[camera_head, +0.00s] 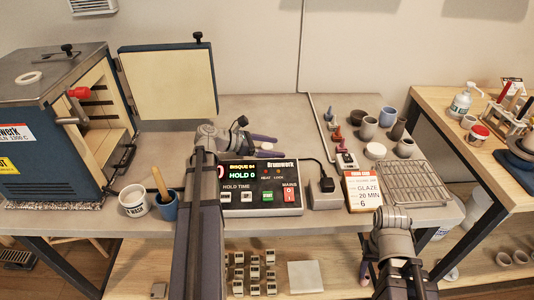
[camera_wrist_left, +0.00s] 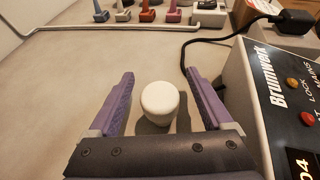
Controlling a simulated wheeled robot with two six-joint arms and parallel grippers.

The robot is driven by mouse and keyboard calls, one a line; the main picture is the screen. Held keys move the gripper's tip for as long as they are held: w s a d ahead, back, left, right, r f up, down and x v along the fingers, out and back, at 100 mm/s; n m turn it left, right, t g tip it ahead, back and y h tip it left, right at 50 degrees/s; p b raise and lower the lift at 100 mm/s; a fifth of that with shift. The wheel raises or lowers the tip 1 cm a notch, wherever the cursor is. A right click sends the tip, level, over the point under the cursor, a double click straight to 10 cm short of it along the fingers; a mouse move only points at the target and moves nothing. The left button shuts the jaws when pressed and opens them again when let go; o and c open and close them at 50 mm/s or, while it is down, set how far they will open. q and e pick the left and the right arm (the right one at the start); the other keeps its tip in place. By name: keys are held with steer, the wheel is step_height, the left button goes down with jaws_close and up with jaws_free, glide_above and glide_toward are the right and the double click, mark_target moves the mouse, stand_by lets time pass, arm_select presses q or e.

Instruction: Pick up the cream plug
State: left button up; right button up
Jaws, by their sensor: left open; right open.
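The cream plug (camera_wrist_left: 159,103), a pale rounded stub, stands on the grey bench in the left wrist view. It is between the two purple fingers of my left gripper (camera_wrist_left: 160,105), with a visible gap on each side. That gripper is open and holds nothing. In the head view my left gripper (camera_head: 265,152) is low over the bench behind the control box, its fingers pointing right; I cannot make out the plug there. My right gripper (camera_head: 398,268) is at the bench's front edge, pointing down, open; its fingertips are partly hidden.
Several coloured cones (camera_head: 337,135) stand farther right. The kiln (camera_head: 60,130) is left.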

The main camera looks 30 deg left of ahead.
arm_select(q)
steer(key=shift+w+d+f, duration=0.25)
steer(key=shift+w, duration=0.05)
jaws_close()
stand_by(0.5)
